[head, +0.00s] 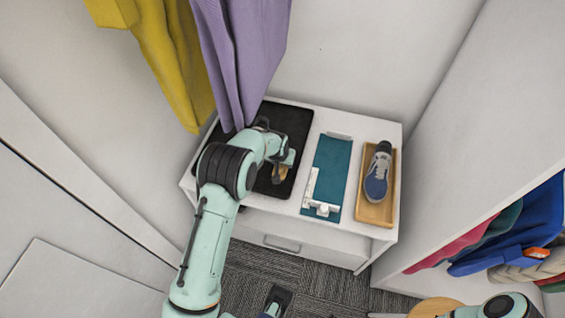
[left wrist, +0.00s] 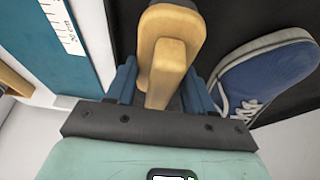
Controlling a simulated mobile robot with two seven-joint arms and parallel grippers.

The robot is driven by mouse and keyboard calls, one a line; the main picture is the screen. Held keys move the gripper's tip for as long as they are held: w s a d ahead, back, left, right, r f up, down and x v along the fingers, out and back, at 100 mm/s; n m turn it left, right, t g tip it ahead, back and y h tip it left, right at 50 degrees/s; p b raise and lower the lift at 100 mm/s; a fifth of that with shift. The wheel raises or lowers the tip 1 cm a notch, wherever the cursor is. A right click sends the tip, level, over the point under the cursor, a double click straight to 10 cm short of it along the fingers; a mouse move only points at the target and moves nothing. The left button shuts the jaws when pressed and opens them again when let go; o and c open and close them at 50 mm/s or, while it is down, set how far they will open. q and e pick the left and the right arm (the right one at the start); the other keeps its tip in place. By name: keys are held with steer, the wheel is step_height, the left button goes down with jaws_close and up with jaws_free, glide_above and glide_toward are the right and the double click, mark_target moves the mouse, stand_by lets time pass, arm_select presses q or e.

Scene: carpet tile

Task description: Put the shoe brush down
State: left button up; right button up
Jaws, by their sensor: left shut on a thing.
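My left gripper (head: 284,163) is over the black mat (head: 295,125) on the white cabinet. It is shut on the shoe brush (head: 279,174), a tan wooden piece. In the left wrist view the brush (left wrist: 165,58) stands out between the fingers (left wrist: 160,92), over the dark mat. I cannot tell whether the brush touches the mat. A blue shoe with white laces (left wrist: 268,75) lies on the mat beside the gripper; in the head view my arm hides it.
A teal strip (head: 333,165) with a white ruler-like piece (head: 322,208) lies right of the mat. Beyond it, a wooden tray (head: 368,212) holds another blue-grey shoe (head: 378,177). Purple (head: 243,50) and yellow (head: 165,60) clothes hang above the cabinet's left side.

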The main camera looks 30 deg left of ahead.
arm_select(q)
steer(key=shift+f, duration=0.3)
steer(key=shift+f, duration=0.1)
steer(key=shift+f, duration=0.15)
steer(key=o, duration=1.4)
steer(key=shift+r, duration=0.5)
steer(key=p+v, duration=0.1)
steer(key=v, duration=1)
steer(key=shift+s+r+p, duration=0.1)
steer(key=shift+r+p, duration=0.15)
steer(key=shift+p, duration=0.15)
